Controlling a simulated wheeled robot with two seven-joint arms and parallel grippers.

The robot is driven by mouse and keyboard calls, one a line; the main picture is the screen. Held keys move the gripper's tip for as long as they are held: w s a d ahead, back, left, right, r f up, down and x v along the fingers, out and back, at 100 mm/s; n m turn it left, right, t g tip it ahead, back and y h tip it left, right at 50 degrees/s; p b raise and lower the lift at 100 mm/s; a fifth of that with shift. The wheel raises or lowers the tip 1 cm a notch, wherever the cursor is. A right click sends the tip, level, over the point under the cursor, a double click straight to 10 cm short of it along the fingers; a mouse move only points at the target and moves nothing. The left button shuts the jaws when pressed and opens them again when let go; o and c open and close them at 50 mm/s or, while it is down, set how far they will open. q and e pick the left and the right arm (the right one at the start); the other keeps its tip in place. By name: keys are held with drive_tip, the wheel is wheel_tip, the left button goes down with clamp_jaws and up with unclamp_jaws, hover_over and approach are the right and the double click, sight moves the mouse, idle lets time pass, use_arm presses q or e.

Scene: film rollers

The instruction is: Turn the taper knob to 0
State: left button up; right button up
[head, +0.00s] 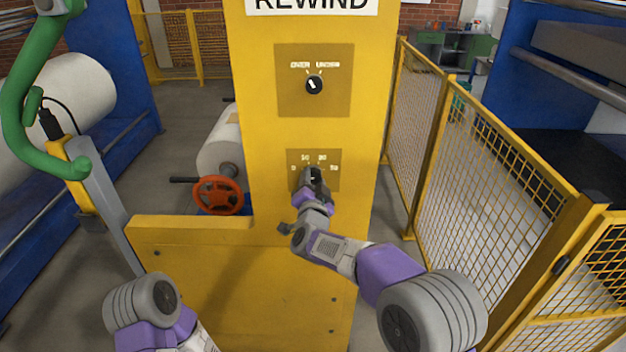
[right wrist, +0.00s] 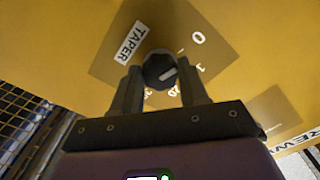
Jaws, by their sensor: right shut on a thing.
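The taper knob (right wrist: 158,68) is a dark round knob with a white pointer line, on a brown dial plate (right wrist: 112,62) labelled TAPER. In the right wrist view its pointer aims to the right, toward the number beside the 0 and not at the 0 (right wrist: 198,38). My right gripper (right wrist: 160,82) is shut on the knob, one finger on each side. In the head view my right gripper (head: 315,182) is at the lower dial plate (head: 333,183) of the yellow post and hides most of the knob. My left gripper is out of view.
The yellow post (head: 262,125) carries another knob (head: 314,84) above, under a REWIND sign (head: 312,3). An orange handwheel (head: 218,195) stands left of the post. A yellow mesh fence (head: 470,180) is at right. A green hooked bar (head: 20,110) is at left.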

idle(0.5)
drive_tip(key=o, duration=1.1)
drive_tip(key=shift+c, duration=0.2)
drive_tip(key=s, duration=0.7)
drive_tip(key=shift+s+b, duration=0.3)
drive_tip(key=shift+b, duration=0.05)
drive_tip(key=shift+f, duration=0.1)
